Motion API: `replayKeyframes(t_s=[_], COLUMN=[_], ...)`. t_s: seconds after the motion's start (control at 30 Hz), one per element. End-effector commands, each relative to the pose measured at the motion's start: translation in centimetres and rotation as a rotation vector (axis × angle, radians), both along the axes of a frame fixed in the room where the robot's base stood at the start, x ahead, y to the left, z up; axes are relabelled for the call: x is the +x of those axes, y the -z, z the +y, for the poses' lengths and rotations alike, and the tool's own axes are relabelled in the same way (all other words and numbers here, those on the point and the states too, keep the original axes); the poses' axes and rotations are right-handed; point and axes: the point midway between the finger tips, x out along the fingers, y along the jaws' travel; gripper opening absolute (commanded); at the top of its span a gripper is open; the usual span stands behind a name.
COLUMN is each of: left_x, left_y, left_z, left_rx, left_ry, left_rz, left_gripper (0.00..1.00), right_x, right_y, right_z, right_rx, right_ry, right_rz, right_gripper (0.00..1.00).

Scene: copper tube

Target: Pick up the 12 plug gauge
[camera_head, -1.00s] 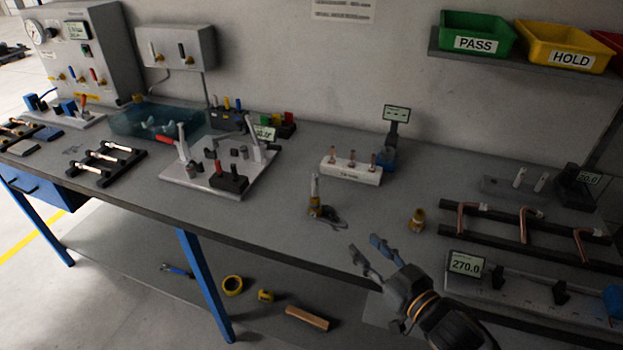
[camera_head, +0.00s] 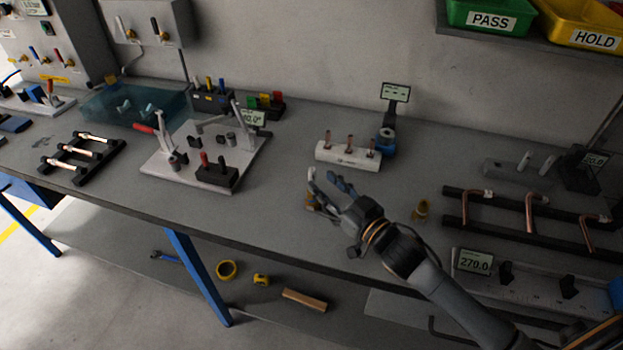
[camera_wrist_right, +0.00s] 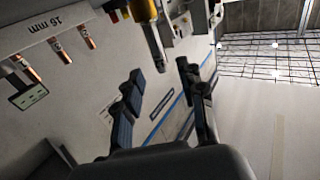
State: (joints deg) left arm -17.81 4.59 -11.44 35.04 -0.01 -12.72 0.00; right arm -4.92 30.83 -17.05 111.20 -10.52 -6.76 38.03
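An upright gauge-like tool (camera_head: 309,203) with a brass-coloured base and a pale pin stands on the bench, partly hidden behind my right gripper. No 12 marking is legible on it, so I cannot tell its size. My right gripper (camera_head: 332,184) is open beside it, with its fingers pointing toward it. In the right wrist view, a grey and brass cylinder (camera_wrist_right: 153,38), seemingly this tool, lies just beyond the gap between the open fingertips (camera_wrist_right: 160,72). Nothing is visibly held. My left gripper is not in view.
A white block (camera_head: 346,158) with several copper pieces stands behind the gripper, also visible in the wrist view (camera_wrist_right: 48,22). A small brass part (camera_head: 422,210) stands to the right. A rack with copper tubes (camera_head: 528,222) is farther right. A clamp fixture (camera_head: 200,183) stands left.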

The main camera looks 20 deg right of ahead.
Motion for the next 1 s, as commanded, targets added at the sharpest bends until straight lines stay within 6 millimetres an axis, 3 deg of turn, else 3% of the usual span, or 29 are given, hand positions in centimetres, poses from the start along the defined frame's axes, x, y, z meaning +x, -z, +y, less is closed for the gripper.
replayKeyframes(t_s=[0.1, 0.2, 0.5, 0.77, 0.97, 1.0], left_x=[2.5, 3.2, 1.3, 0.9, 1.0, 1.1], left_y=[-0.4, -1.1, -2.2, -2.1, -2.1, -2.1], left_z=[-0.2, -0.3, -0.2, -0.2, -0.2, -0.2], left_rx=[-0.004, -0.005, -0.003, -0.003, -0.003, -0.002], left_ry=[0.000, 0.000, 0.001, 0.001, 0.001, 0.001], left_rz=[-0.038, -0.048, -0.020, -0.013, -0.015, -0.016], left_gripper=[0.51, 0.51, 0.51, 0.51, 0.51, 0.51], right_x=[0.5, 1.5, 4.9, 5.1, 5.1, 5.1], right_y=[-0.1, -0.4, -0.4, -0.2, -0.2, -0.2], right_z=[0.2, 0.6, 1.9, 2.1, 2.0, 2.0], right_rx=[0.000, 0.001, 0.000, 0.000, 0.000, 0.000], right_ry=[0.000, 0.000, 0.000, -0.001, 0.000, 0.000], right_rz=[0.001, -0.001, 0.000, 0.001, 0.001, 0.001], right_gripper=[0.40, 0.40, 0.40, 0.40, 0.01, 0.00])
